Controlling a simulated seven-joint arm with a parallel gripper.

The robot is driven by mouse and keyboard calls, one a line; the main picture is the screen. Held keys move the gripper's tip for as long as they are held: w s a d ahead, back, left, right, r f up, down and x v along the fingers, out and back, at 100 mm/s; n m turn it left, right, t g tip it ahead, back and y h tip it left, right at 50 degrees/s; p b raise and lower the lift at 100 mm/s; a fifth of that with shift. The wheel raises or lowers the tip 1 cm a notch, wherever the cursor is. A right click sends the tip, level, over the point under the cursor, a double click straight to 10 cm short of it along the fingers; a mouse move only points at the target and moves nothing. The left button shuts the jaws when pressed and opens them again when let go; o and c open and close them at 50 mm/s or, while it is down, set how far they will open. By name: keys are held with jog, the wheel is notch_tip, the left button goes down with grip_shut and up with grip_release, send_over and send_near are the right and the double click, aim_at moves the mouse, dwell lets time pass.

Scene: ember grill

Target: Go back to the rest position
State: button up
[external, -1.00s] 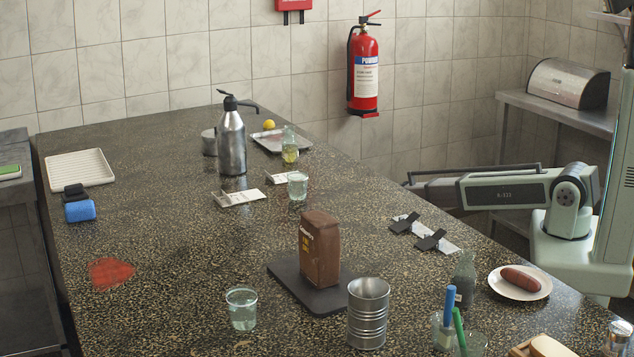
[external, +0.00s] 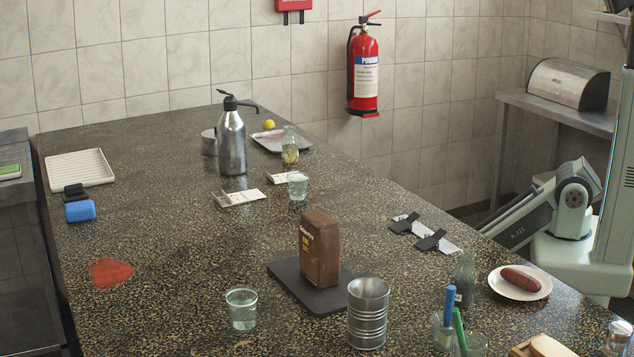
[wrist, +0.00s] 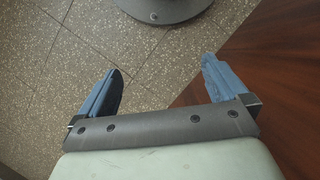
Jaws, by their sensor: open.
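My gripper (wrist: 160,90) shows in the wrist view with its two blue fingers wide apart and nothing between them. Below it is a speckled tiled floor (wrist: 95,30), with a dark reddish-brown surface (wrist: 275,60) at the right. In the external view my arm slopes down behind the right edge of the counter (external: 180,270), so my gripper is hidden there. It touches none of the objects on the counter that I can see.
Near the counter's right edge are a plate (external: 520,292) with a sausage (external: 520,278), black clips (external: 430,240) and a glass bottle (external: 464,280). A brown bag (external: 320,250) stands mid-counter on a dark board. A metal side table (external: 560,112) is at the back right.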

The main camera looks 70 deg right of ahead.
jog(key=s+a+g, duration=0.2)
jog(key=s+a, duration=0.1)
jog(key=s, duration=0.7)
jog(key=shift+m, duration=0.3)
